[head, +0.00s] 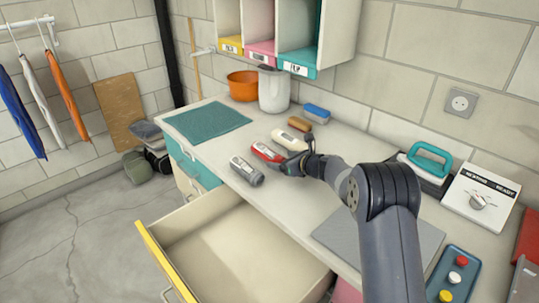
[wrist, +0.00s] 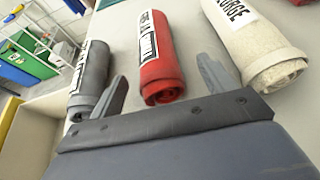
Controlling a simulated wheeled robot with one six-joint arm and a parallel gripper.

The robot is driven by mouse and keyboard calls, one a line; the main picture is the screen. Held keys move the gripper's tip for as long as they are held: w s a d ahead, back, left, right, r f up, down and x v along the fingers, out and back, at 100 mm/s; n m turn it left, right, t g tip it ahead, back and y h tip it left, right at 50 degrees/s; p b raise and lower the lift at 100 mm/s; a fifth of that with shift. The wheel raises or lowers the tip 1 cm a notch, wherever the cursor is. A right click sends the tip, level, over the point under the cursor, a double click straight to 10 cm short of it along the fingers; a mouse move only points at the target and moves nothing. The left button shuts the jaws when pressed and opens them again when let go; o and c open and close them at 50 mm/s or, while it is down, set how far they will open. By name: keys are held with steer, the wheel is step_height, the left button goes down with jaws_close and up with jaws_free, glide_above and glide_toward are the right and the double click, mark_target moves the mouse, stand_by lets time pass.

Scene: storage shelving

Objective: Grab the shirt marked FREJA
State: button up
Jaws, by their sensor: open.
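The grey shirt (head: 246,171) is nearer the drawer; in the wrist view the grey roll (wrist: 91,77) is just outside the left finger. The white shirt (head: 290,141) is on the other side; its label in the wrist view (wrist: 232,14) appears to read GEORGE. My gripper (wrist: 162,70) is open around the red roll's near end, not closed on it.
An open drawer (head: 225,250) juts out below the counter. A teal mat (head: 207,122) lies left; a grey mat (head: 385,240) lies right.

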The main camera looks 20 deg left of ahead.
mark_target(277, 159)
steer(key=shift+p+x, duration=0.55)
steer(key=shift+x, duration=1.45)
steer(key=shift+f, duration=0.1)
steer(key=shift+c, duration=0.2)
steer(key=c, duration=1.1)
